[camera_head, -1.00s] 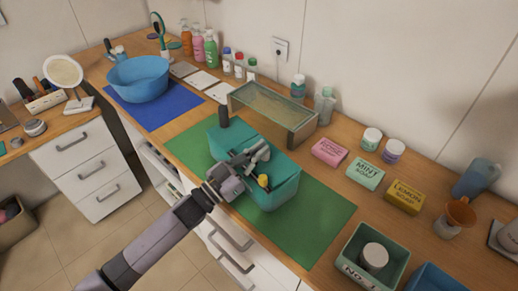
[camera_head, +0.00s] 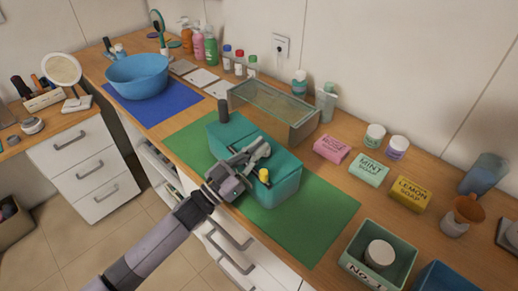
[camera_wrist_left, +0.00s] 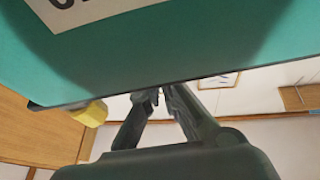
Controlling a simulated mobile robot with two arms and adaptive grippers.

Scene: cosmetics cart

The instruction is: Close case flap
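The teal case (camera_head: 284,185) stands on the green mat on the counter. My right gripper is out of view.
A glass-topped box (camera_head: 273,108) stands close behind the case. Pink soap (camera_head: 332,149), mint soap (camera_head: 369,169) and lemon soap (camera_head: 410,193) lie to the right. A green bin (camera_head: 362,272) stands front right. The green mat (camera_head: 318,220) is bare right of the case.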

